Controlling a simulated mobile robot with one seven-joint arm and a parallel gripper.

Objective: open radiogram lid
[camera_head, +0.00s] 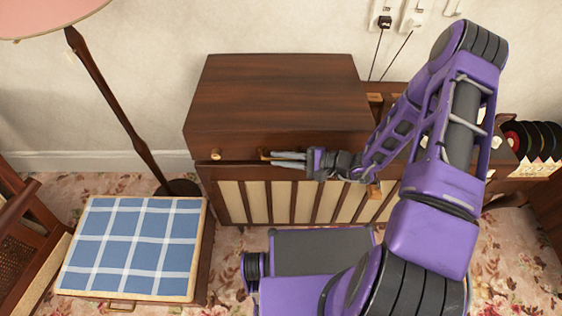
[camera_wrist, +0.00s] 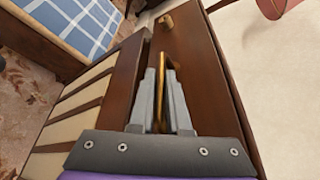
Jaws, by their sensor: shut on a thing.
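The radiogram (camera_head: 270,90) is a dark brown wooden cabinet against the wall, with cream slatted panels on its front. Its lid (camera_wrist: 200,60) looks down or nearly so; a dark seam shows under its front edge, and I cannot tell whether it is slightly raised. A brass handle (camera_wrist: 161,62) sits on the front edge. My gripper (camera_head: 277,158) reaches it from the right, and its grey fingers (camera_wrist: 160,75) are shut on the handle. The fingers hide part of the handle.
A wooden knob (camera_head: 215,154) is left of the handle. A stool with a blue checked top (camera_head: 135,245) and a floor lamp (camera_head: 115,105) stand at left. Records (camera_head: 535,140) and wall sockets (camera_head: 385,18) are at right. My arm covers the cabinet's right side.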

